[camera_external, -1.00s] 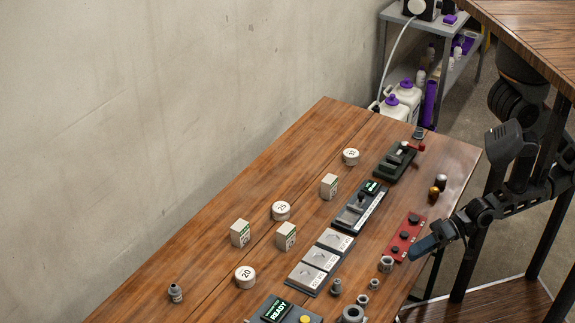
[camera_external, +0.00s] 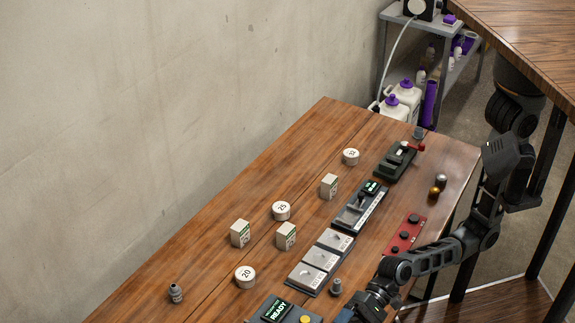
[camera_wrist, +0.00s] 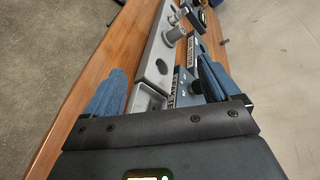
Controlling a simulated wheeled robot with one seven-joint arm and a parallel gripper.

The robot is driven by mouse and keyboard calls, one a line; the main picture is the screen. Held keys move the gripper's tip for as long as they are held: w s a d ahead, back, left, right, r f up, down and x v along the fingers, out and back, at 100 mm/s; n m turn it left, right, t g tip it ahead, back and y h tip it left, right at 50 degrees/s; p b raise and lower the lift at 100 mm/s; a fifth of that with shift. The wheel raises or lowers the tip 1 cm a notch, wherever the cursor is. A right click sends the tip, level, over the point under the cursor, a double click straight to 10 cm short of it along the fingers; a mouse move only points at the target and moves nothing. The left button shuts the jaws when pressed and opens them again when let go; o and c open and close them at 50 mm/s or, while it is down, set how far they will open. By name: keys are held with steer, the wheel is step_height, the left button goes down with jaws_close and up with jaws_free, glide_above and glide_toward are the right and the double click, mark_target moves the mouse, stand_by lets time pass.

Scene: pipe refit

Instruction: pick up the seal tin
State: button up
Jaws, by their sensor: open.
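Three round white tins stand on the wooden table in the external view: one marked 20 (camera_external: 245,277), one marked 25 (camera_external: 281,211), and a farther one (camera_external: 351,157) whose number is hard to read. The frames do not single out one as the seal tin. My gripper (camera_wrist: 160,72) is open, with two blue fingers spread and nothing seen held between them. In the external view its wrist is at the bottom edge, right of the tins and well apart from them; the fingertips are not clearly visible there. No tin shows in the wrist view.
White boxes (camera_external: 240,233) stand among the tins. A row of grey plates (camera_external: 313,258), a READY unit (camera_external: 277,311) and a grey fitting (camera_external: 336,287) lie between my arm and the tins. A red plate (camera_external: 405,234) is near the right edge. The table's far left is mostly clear.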

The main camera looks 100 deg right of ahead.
steer(key=w+a+r+g+y+b, duration=0.1)
steer(key=w+a+r+g+y, duration=0.1)
steer(key=w+a+r, duration=0.65)
steer(key=m+t+h+p, duration=0.25)
steer(key=m+h, duration=0.45)
steer(key=m, duration=0.9)
glide_above(248, 272)
steer(key=s+d, duration=0.1)
steer(key=s, duration=0.2)
step_height(248, 272, down, 6)
step_height(248, 272, down, 4)
steer(key=shift+r+t+b, duration=0.1)
steer(key=shift+t+b, duration=0.2)
steer(key=shift+t, duration=0.15)
steer(key=shift+f, duration=0.9)
steer(key=shift+f+b+x, duration=0.2)
steer(key=shift+b+x, duration=0.35)
steer(key=shift+x, duration=2.1)
steer(key=shift+s, duration=0.15)
steer(key=shift+c, duration=0.3)
